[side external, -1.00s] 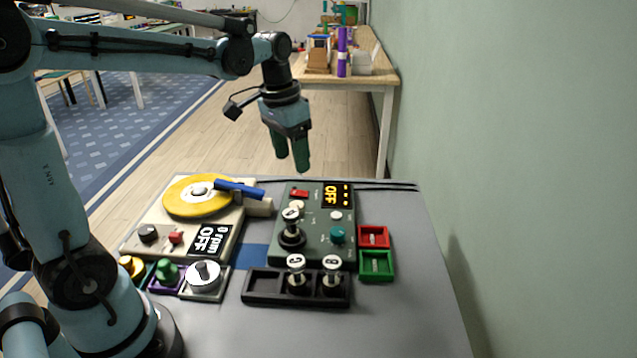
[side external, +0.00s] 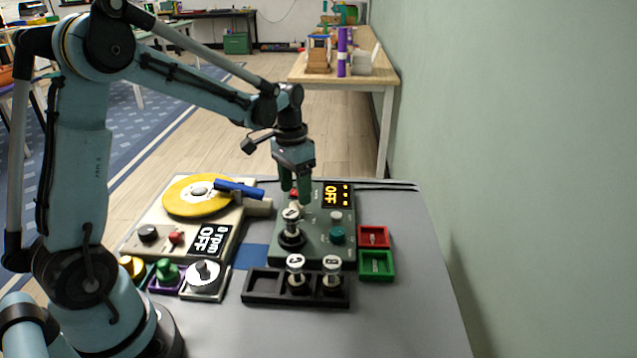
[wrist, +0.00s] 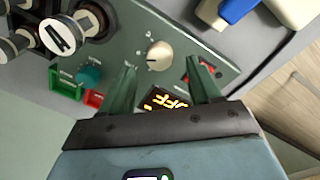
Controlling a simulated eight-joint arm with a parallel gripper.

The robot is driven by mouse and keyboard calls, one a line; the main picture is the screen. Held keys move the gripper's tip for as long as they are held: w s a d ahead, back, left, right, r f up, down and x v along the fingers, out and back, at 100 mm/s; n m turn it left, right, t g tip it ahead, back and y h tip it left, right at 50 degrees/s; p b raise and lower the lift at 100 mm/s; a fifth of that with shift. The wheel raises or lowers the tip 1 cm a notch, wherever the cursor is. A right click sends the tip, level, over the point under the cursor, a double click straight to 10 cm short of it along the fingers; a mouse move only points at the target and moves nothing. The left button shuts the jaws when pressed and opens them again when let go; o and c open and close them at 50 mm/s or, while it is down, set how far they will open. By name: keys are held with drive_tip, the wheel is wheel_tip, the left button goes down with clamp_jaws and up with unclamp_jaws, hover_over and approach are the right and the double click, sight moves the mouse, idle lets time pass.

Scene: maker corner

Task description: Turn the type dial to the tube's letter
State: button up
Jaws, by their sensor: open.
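The grey-green tester (side external: 315,250) stands on the table with its display (side external: 338,195) reading OFF. A tube (side external: 291,232) stands upright in the tester's socket, in front of the dial. My gripper (side external: 295,196) is open and empty, pointing down over the dial. In the wrist view the dial shows between and just beyond the fingertips (wrist: 161,66). I cannot tell whether they touch it.
A red switch (wrist: 201,73) and a teal knob (side external: 337,235) sit near the dial. A black rack (side external: 262,288) holds two tubes in front. Red (side external: 373,244) and green (side external: 376,275) trays lie right. A turntable machine (side external: 187,240) stands left. The table's right side is clear.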

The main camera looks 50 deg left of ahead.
sight(297, 204)
drive_tip(key=shift+d+f, duration=0.15)
drive_tip(key=shift+f, duration=1.6)
drive_tip(key=shift+c, duration=0.3)
drive_tip(key=c, duration=1)
